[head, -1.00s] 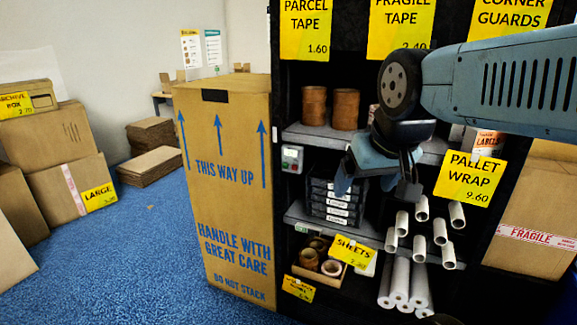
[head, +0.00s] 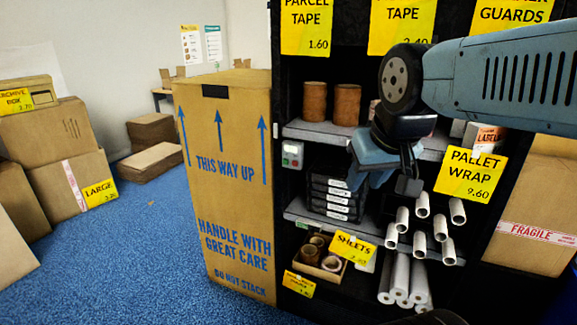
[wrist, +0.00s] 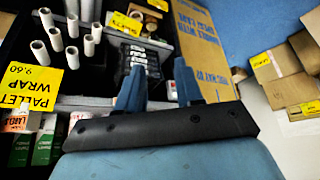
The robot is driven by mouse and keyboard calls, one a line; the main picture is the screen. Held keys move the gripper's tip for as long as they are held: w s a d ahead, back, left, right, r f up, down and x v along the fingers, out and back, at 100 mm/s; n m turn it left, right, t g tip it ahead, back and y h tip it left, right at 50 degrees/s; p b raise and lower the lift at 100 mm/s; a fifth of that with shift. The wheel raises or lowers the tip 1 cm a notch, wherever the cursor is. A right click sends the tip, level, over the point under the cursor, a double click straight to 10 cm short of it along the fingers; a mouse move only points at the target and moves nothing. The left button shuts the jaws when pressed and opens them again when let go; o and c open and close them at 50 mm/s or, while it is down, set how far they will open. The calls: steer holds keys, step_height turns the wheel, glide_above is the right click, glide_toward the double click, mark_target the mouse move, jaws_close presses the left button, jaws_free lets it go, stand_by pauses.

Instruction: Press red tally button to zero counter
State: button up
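The tally counter (head: 292,154) is a small pale box with a display, fixed at the left side of the dark shelf unit. Small red and green spots show on its lower front; I cannot tell their exact shape. My gripper (head: 381,180) hangs in front of the shelves, right of the counter and apart from it. In the wrist view my gripper (wrist: 161,85) has its two blue fingers spread, with nothing between them. A small pale patch shows near the right finger there; I cannot tell whether it is the counter.
A tall "THIS WAY UP" carton (head: 222,190) stands directly left of the shelf unit. Black trays (head: 335,198) sit on the shelf behind my gripper. White rolls (head: 422,205) stick out at the right below the pallet wrap sign (head: 470,174). Blue floor (head: 150,245) is clear at left.

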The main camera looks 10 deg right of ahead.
jaws_close()
stand_by(1.0)
